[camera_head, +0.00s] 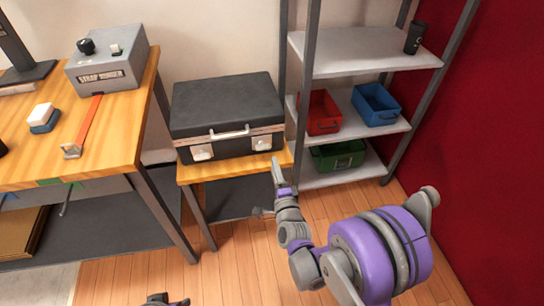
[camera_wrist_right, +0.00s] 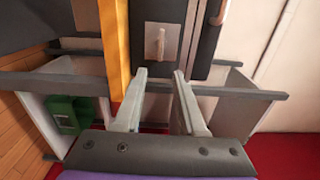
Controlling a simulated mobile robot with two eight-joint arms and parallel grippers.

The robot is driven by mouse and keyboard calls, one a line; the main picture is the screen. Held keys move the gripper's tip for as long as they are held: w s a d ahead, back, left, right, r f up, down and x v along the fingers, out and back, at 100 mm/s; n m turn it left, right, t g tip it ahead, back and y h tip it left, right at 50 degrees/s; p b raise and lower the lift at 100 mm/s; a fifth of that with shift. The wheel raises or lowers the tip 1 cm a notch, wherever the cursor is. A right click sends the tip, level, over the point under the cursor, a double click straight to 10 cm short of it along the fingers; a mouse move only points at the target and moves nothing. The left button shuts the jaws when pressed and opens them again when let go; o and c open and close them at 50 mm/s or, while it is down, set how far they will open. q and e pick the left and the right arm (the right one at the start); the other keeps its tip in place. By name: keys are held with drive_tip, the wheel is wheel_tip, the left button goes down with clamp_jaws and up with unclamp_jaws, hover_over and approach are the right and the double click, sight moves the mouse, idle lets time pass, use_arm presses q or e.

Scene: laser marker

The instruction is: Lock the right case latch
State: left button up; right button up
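The black case (camera_head: 228,104) lies closed on a small wooden-topped stand, its front towards me. Its right latch (camera_head: 262,143) is a pale plate on the front, right of the handle (camera_head: 229,133). The left latch (camera_head: 202,152) is on the other side. My right gripper (camera_head: 278,168) is just in front of and below the case's right end. In the right wrist view my right gripper (camera_wrist_right: 160,74) is open and empty, its fingers pointing at a latch plate with a raised lever (camera_wrist_right: 156,43), apart from it. Only a small part of my left arm shows at the bottom edge.
The stand's wooden top (camera_head: 218,170) has a narrow bare strip before the case. A metal shelf (camera_head: 360,50) with red (camera_head: 321,113), blue (camera_head: 376,104) and green (camera_head: 338,155) bins stands close on the right. A wooden workbench (camera_head: 115,125) is on the left.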

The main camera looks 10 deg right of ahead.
drive_tip(key=s, duration=0.2)
drive_tip(key=shift+s, duration=0.35)
drive_tip(key=s+d+f+n+g, duration=0.1)
drive_tip(key=s+d+n+g, duration=0.1)
drive_tip(key=s+n+g, duration=0.95)
drive_tip(key=s+d+n+g, duration=0.25)
drive_tip(key=s+n, duration=0.45)
drive_tip(key=s, duration=1.2)
use_arm(q)
wheel_tip(320, 180, up, 24)
drive_tip(key=w+t+p, duration=0.1)
drive_tip(key=p, duration=2)
drive_tip(key=shift+w+r, duration=0.2)
drive_tip(key=shift+r, duration=0.05)
use_arm(e)
wheel_tip(320, 180, up, 24)
drive_tip(key=w+t, duration=0.1)
drive_tip(key=w, duration=0.1)
